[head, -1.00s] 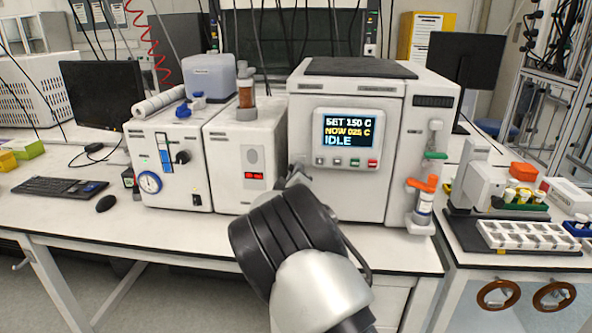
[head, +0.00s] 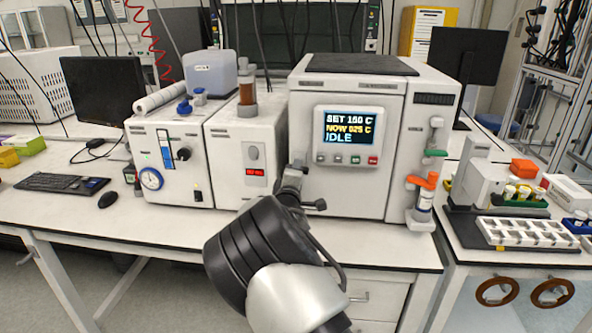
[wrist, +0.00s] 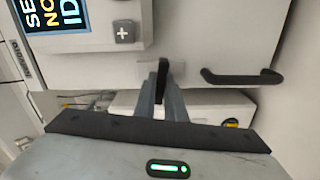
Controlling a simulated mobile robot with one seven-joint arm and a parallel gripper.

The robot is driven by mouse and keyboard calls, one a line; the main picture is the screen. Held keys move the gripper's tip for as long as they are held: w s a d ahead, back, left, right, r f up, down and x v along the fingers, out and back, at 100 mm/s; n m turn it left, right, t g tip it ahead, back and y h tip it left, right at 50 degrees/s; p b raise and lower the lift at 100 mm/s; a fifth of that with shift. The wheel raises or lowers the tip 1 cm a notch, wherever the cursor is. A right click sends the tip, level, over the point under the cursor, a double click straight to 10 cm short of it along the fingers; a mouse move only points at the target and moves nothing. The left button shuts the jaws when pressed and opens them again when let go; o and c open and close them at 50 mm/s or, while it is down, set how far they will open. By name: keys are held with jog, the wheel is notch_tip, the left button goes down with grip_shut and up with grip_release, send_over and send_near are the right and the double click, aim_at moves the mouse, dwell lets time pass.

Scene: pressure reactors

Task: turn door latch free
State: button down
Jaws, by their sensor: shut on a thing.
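The large white reactor (head: 408,150) stands on the bench, its screen (head: 348,129) reading SET 150 C, NOW 025 C, IDLE. In the wrist view, the door latch (wrist: 162,70) is a short dark lever at the edge of the white door front (wrist: 215,35). My gripper (wrist: 161,92) is shut on it, with one grey finger on each side. The fingers hide part of the lever. In the head view my gripper (head: 296,166) is at the lower left of the reactor's front, and my arm hides much of that area.
A black bar handle (wrist: 242,77) is beside the latch in the wrist view. A white unit with a red display (head: 256,172) stands close to the left of the reactor. A vial holder with an orange clamp (head: 422,182) is at its right. The bench front is mostly clear.

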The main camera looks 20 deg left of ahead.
jog(key=c, duration=1.8)
grip_release()
jog(key=shift+s, duration=0.1)
jog(key=v, duration=1.7)
jog(key=shift+s, duration=0.15)
